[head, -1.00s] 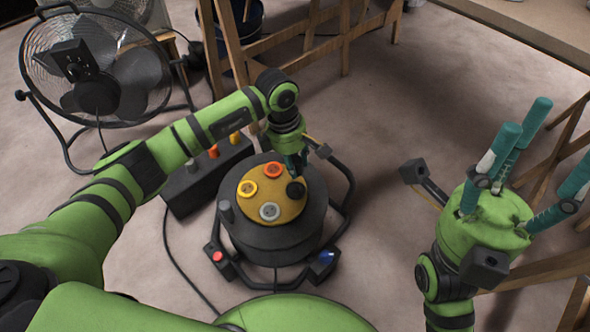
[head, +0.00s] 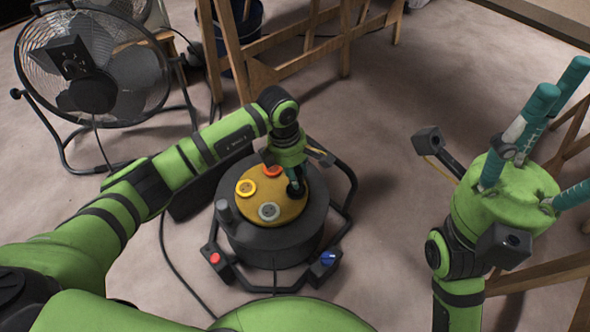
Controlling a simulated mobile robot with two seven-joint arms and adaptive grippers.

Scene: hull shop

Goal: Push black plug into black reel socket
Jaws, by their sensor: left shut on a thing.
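The black reel (head: 275,245) stands on the floor in the middle of the head view. Its yellow top carries an orange-red socket (head: 272,171), a yellow socket (head: 246,187) and a grey socket (head: 269,211). My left gripper (head: 294,178) points down over the right part of this top, its teal fingers shut on the black plug (head: 296,190). The black socket is hidden or merges with the plug; I cannot tell whether the plug is seated. My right gripper (head: 562,130) is open and empty at the right, fingers pointing up, away from the reel.
A black tube frame with a red button (head: 214,258) and a blue switch (head: 328,258) surrounds the reel. A fan (head: 95,75) stands at upper left, wooden trestles (head: 290,65) behind. A dark box (head: 195,195) is partly behind my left arm. Floor right of the reel is clear.

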